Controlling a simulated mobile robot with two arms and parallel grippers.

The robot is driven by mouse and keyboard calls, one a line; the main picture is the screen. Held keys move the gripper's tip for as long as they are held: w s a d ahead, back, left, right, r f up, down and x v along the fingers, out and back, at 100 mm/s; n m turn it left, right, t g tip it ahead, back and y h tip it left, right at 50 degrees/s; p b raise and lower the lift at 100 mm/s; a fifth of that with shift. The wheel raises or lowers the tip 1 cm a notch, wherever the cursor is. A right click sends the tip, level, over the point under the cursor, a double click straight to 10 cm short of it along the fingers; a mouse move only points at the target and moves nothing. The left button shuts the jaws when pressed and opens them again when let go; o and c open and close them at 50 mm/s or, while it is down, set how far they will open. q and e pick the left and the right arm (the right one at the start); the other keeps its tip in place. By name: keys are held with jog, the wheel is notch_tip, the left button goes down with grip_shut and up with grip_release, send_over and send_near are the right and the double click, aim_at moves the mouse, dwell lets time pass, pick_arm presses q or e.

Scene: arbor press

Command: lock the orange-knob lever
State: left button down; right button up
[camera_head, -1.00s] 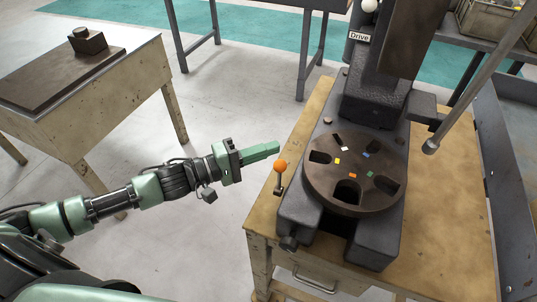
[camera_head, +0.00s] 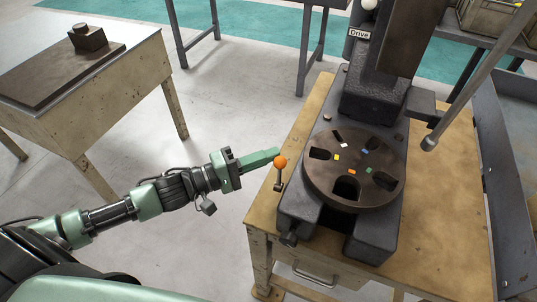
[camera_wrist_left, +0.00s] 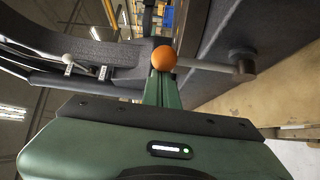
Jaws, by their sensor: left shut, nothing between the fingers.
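The orange-knob lever (camera_head: 280,164) stands at the left side of the press base (camera_head: 372,238), its short stem roughly upright below the knob. My left gripper (camera_head: 275,153) is shut and empty. Its green fingertips are right at the knob in the head view; whether they touch it I cannot tell. In the left wrist view the orange knob (camera_wrist_left: 164,58) sits at the tip of the closed fingers (camera_wrist_left: 162,90), with its stem running right to a dark pivot. My right gripper is not in view.
A round slotted plate (camera_head: 352,170) with small coloured marks sits on the press base. A long grey press handle (camera_head: 470,85) slants at the right. A wooden table (camera_head: 450,220) carries the press. Another table (camera_head: 90,90) with a dark block stands at the left; open floor lies between.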

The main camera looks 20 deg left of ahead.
pick_arm(q)
jog(key=shift+s+f, duration=0.1)
jog(key=shift+s, duration=0.15)
jog(key=s+f+m+h+b, duration=0.5)
jog(key=s+m+h+b, duration=0.4)
jog(key=m+b, duration=0.3)
jog(key=shift+f+g+b, duration=0.3)
jog(key=shift+f+b, duration=0.05)
jog(key=shift+b, duration=0.7)
jog(key=shift+s+a+f, duration=0.1)
jog(key=shift+s+f, duration=0.1)
